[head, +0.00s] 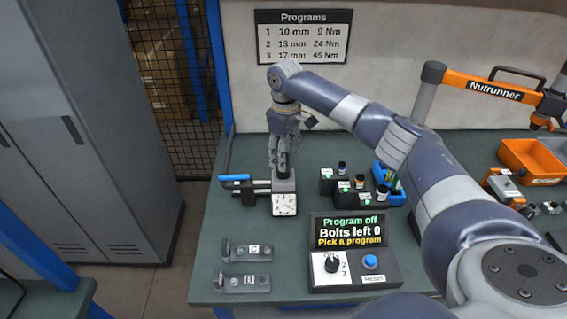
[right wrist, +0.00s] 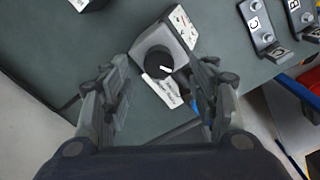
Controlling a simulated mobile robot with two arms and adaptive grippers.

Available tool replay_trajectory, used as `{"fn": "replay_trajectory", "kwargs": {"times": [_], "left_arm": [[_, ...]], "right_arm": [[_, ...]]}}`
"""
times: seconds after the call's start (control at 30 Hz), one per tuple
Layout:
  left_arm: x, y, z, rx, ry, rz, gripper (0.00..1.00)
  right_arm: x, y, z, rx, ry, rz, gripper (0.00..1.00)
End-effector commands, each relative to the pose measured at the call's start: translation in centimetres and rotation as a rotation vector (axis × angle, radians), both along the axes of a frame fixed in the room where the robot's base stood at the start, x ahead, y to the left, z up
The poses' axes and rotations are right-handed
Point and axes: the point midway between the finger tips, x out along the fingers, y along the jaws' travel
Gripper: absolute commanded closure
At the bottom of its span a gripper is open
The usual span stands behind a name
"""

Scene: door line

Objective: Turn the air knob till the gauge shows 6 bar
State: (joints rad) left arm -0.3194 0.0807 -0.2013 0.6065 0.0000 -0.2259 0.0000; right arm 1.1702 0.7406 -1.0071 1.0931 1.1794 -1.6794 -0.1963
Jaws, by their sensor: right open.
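The air unit has a square white gauge (head: 285,205) on its front; its needle is too small to read. In the right wrist view the gauge (right wrist: 184,27) is at an angle on the block's edge. The air knob (right wrist: 157,62) is round and black with a white mark, and sits on the grey block; in the head view my gripper hides it. My right gripper (head: 281,168) points down over the unit. In the right wrist view its fingers (right wrist: 162,82) are apart, one on each side of the knob; I cannot tell any contact. My left gripper is out of view.
A blue-handled lever (head: 236,178) sticks out left of the unit. Small black holders (head: 345,188) stand to its right. A control box (head: 352,255) and brackets (head: 246,252) lie nearer. My right arm crosses the bench. A nutrunner (head: 493,88) hangs at right.

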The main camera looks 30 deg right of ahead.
Motion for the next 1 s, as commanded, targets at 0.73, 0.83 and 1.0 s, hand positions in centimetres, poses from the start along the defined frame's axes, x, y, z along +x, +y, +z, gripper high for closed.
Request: {"fn": "replay_trajectory", "kwargs": {"times": [0.73,0.83,1.0], "left_arm": [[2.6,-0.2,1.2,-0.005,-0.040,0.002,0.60],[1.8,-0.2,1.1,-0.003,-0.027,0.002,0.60],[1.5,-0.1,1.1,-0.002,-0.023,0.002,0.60]], "right_arm": [[0.1,0.1,-5.0,0.000,-0.001,0.001,0.59],[0.1,0.1,-5.0,0.000,-0.001,0.001,0.82],[0.1,0.1,-5.0,0.000,-0.001,0.001,0.90]]}}
